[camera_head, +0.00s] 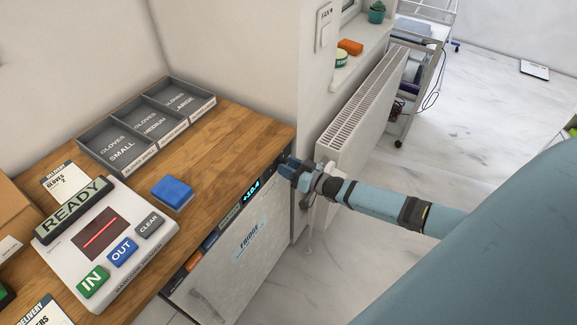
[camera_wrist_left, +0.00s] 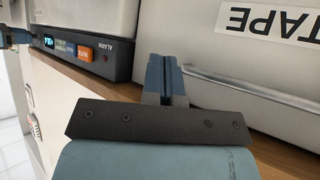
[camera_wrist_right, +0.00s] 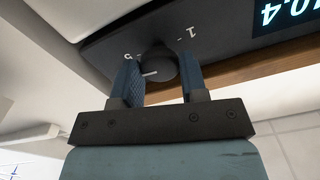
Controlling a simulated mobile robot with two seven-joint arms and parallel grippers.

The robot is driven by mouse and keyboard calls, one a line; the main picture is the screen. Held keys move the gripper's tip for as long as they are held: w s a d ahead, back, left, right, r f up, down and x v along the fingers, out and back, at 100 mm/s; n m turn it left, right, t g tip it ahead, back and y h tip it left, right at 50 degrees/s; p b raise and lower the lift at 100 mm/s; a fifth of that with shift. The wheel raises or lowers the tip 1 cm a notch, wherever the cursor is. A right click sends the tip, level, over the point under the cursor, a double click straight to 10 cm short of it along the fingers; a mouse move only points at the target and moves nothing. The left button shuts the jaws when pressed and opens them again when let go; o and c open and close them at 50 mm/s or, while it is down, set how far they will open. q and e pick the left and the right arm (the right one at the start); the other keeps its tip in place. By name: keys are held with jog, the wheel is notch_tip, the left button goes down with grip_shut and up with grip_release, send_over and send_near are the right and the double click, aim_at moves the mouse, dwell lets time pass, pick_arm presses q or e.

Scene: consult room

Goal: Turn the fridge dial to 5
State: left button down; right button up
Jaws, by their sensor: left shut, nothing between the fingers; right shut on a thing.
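The dial (camera_wrist_right: 157,66) is a round dark knob on the fridge's black front panel, between a small "5" and a "1". Its white pointer line faces left in the right wrist view, on the 5 side and a little below the numeral. My right gripper (camera_wrist_right: 167,82) is shut on the dial, one blue finger on each side. In the head view my right gripper (camera_head: 284,168) is at the right end of the panel of the fridge (camera_head: 235,262) and hides the dial. My left gripper (camera_wrist_left: 166,62) is shut and empty, in front of the "TAPE" unit (camera_wrist_left: 262,62).
A lit display (camera_wrist_right: 290,12) sits beside the dial, partly cut off. Buttons and an ALARM label line the fridge panel (camera_wrist_left: 88,58). On the wooden counter (camera_head: 228,140) are a glove tray (camera_head: 128,170), a blue block (camera_head: 172,192) and a barcode reader (camera_head: 140,262). A radiator (camera_head: 360,115) stands behind my right gripper.

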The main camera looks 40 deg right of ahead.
jog(key=shift+m, duration=0.5)
jog(key=o, duration=0.9)
jog(key=v, duration=1.4)
jog(key=shift+b, duration=0.3)
